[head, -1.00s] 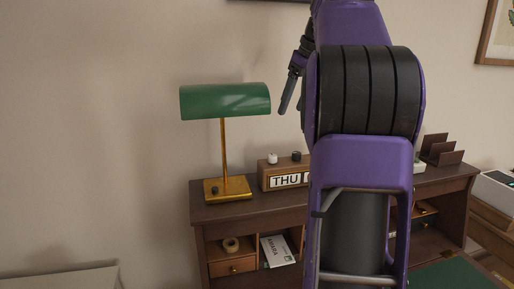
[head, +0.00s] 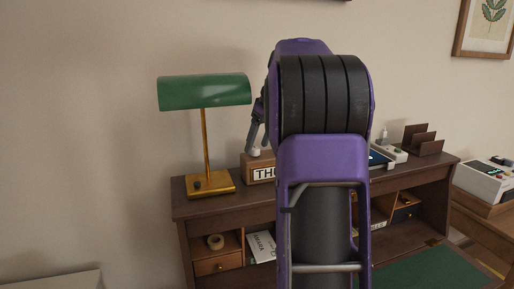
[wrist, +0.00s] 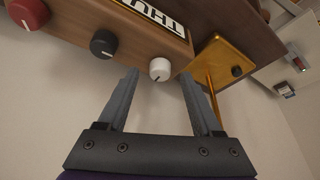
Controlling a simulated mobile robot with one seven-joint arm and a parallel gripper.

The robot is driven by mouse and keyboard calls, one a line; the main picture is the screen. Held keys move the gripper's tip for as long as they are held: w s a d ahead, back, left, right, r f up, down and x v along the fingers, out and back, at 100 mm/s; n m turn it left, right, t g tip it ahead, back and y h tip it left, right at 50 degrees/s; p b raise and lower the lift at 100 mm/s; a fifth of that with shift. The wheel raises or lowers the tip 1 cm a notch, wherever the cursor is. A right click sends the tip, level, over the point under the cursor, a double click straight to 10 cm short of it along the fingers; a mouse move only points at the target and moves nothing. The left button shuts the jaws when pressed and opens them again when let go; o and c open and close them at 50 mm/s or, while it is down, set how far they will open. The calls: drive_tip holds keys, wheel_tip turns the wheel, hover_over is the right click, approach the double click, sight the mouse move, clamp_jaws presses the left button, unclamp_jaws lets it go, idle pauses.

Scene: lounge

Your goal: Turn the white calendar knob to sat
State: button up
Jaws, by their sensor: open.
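The wooden calendar (head: 249,174) stands on top of the desk, right of the lamp, largely hidden by my arm. Its window reads THU in the wrist view (wrist: 160,13). The white knob (wrist: 160,69) is on the calendar's top, at the end nearest the lamp, with a dark pointer line on it. A black knob (wrist: 104,43) and a red knob (wrist: 28,14) sit in a row beside it. My gripper (wrist: 160,74) is open, with the white knob showing between its fingertips; I cannot tell whether they touch it. In the head view my gripper (head: 256,138) is just above the calendar.
A green-shaded brass lamp (head: 206,130) stands close left of the calendar; its brass base (wrist: 222,62) also shows in the wrist view. A dark letter rack (head: 421,140) stands at the desk's right. The wall is behind.

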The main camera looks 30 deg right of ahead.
drive_tip(key=shift+w+f, duration=0.3)
drive_tip(key=shift+f, duration=0.3)
clamp_jaws()
